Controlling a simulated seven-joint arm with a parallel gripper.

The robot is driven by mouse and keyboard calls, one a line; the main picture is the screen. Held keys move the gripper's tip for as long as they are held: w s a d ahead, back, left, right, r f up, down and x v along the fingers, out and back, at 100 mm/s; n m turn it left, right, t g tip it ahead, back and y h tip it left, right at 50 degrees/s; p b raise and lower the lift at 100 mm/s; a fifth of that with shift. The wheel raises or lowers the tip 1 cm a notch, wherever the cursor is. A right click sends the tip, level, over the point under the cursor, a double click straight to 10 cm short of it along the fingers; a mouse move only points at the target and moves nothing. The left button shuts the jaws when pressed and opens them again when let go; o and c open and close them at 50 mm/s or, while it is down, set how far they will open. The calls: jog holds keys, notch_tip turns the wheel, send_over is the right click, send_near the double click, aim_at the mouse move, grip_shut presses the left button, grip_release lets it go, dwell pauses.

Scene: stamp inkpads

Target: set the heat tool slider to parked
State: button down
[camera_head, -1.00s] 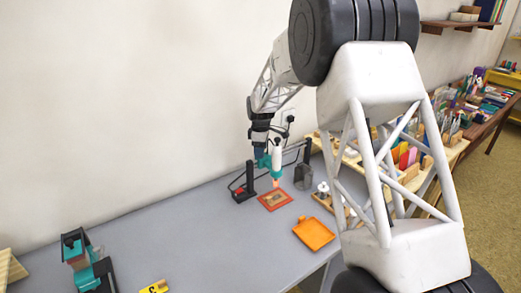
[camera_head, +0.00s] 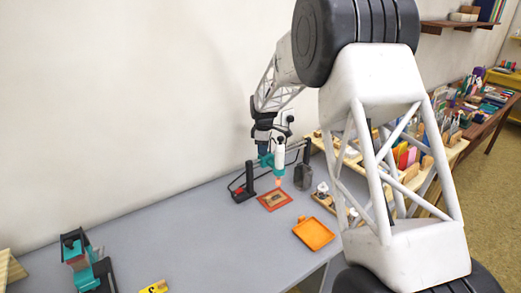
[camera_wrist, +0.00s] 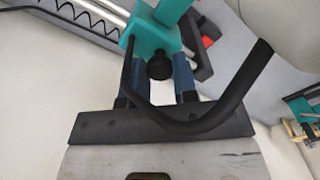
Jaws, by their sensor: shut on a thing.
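The heat tool (camera_head: 279,160) is a white body with a copper tip, upright on a teal slider carriage (camera_head: 265,160). The carriage rides on a rail between two dark posts, above a red-framed mat (camera_head: 274,208). My gripper (camera_head: 263,150) is at the carriage, small and partly hidden in the head view. In the wrist view, the blue fingers of my gripper (camera_wrist: 158,75) are shut on the slider's black knob (camera_wrist: 159,67), beside the teal carriage (camera_wrist: 155,38). The exact finger contact is hard to see.
A dark post (camera_head: 251,182) stands left of the mat, and a dark grey holder (camera_head: 303,177) stands right of it. An orange tray (camera_head: 314,234) lies nearer. A teal and black device (camera_head: 83,262) and a yellow tag (camera_head: 154,286) are at left. The middle table is clear.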

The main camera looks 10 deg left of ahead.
jog(key=w+d, duration=1)
jog(key=c, duration=1.1)
grip_release()
jog(key=shift+o, duration=1)
jog(key=shift+a, duration=0.1)
notch_tip(320, 180, up, 8)
jog(key=shift+f, duration=0.1)
